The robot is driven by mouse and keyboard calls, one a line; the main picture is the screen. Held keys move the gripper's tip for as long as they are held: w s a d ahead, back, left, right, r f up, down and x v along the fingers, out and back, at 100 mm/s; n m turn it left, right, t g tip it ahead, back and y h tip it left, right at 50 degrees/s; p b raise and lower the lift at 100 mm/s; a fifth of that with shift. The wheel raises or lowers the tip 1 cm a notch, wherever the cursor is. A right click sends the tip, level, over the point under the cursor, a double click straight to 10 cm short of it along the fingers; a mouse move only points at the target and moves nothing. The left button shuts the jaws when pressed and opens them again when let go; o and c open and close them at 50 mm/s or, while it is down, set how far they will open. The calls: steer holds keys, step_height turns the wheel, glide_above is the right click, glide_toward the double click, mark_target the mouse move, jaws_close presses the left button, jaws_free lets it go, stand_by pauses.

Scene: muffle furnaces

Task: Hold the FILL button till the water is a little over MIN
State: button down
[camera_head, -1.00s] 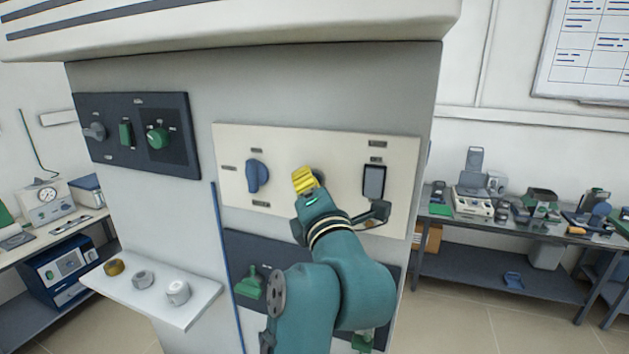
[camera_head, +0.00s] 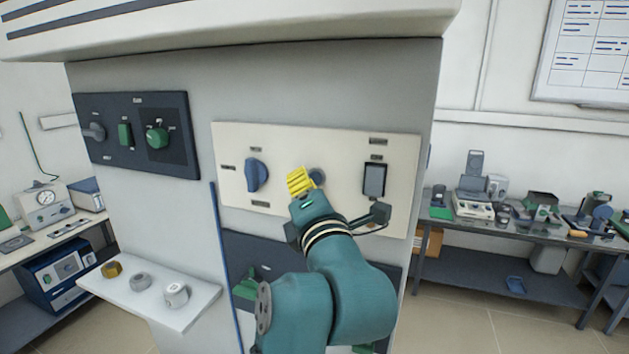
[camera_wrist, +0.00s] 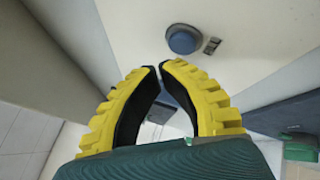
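A round blue-grey button (camera_head: 317,175) sits on the cream panel (camera_head: 345,148), between a blue knob (camera_head: 256,175) and a dark rocker switch (camera_head: 374,180). Its label is too small to read, so I cannot tell whether it is FILL. My gripper (camera_head: 300,181), with yellow ribbed fingers, is just left of the button in the head view. In the wrist view, the button (camera_wrist: 184,39) lies beyond the fingertips (camera_wrist: 160,66), apart from them. The fingertips nearly meet, with nothing between them. No water level or MIN mark can be made out.
A dark panel (camera_head: 180,105) with knobs is at the upper left. A white shelf (camera_head: 196,309) with several small items juts out below it. Another dark panel (camera_head: 238,243) lies under the cream one, partly hidden by my arm. A bench (camera_head: 470,228) stands at the right.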

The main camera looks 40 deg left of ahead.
steer(key=shift+s+d+b, duration=0.3)
steer(key=shift+s+b, duration=0.2)
steer(key=shift+s, duration=0.25)
steer(key=shift+s+d+b, duration=0.35)
steer(key=shift+s+b, duration=0.1)
steer(key=shift+s, duration=0.35)
steer(key=shift+s+d+b, duration=0.3)
steer(key=shift+s+b, duration=0.2)
steer(key=shift+s, duration=0.25)
